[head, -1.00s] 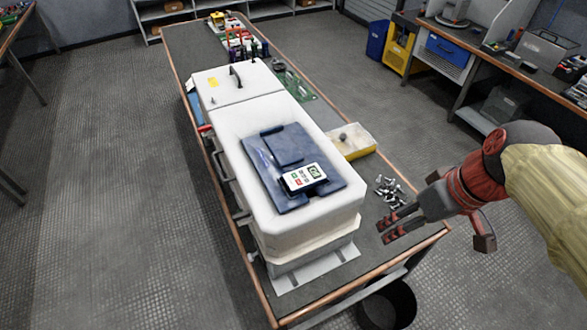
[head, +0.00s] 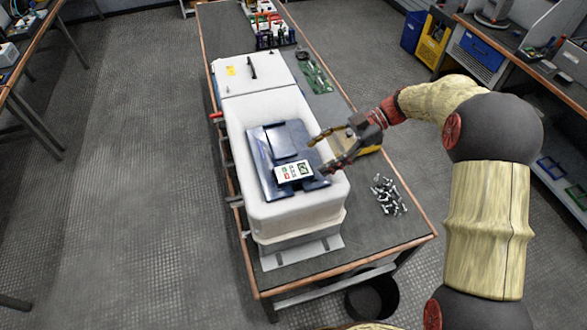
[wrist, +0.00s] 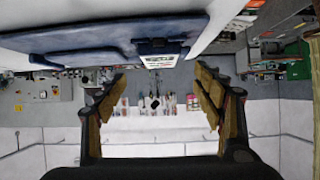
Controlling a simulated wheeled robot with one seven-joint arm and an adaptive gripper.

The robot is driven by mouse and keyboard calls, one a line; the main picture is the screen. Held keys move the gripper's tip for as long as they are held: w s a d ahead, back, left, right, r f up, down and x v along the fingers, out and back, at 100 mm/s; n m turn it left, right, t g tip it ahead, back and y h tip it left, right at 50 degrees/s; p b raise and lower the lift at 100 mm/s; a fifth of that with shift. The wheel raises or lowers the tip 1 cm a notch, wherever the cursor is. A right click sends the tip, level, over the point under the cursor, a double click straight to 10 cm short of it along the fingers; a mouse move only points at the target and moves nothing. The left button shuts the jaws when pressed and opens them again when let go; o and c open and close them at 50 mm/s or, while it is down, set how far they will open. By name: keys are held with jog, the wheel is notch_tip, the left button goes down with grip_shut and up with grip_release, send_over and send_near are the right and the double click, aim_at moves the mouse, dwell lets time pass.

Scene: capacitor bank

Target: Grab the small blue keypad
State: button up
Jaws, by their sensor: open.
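The small blue keypad (head: 294,172) has a white face with a small display and coloured buttons. My gripper (head: 318,156) is open and empty, just right of the keypad, over the cabinet's right edge. In the wrist view, the keypad (wrist: 160,61) shows at upper middle, beyond and between the spread fingers (wrist: 160,82). The fingers do not appear to touch it. The panel's gap to the fingertips is hard to judge.
A yellow tray (head: 369,150) lies behind my gripper, partly hidden. Loose bolts (head: 388,195) lie on the workbench (head: 400,232) right of the cabinet. A black bin (head: 372,299) stands below the bench's near end. A smaller blue block (head: 264,142) sits on the panel.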

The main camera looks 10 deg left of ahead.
aim_at(295, 170)
jog(key=shift+x, duration=3.9)
jog(key=shift+f, duration=0.1)
jog(key=c, duration=0.3)
jog(key=c, duration=1)
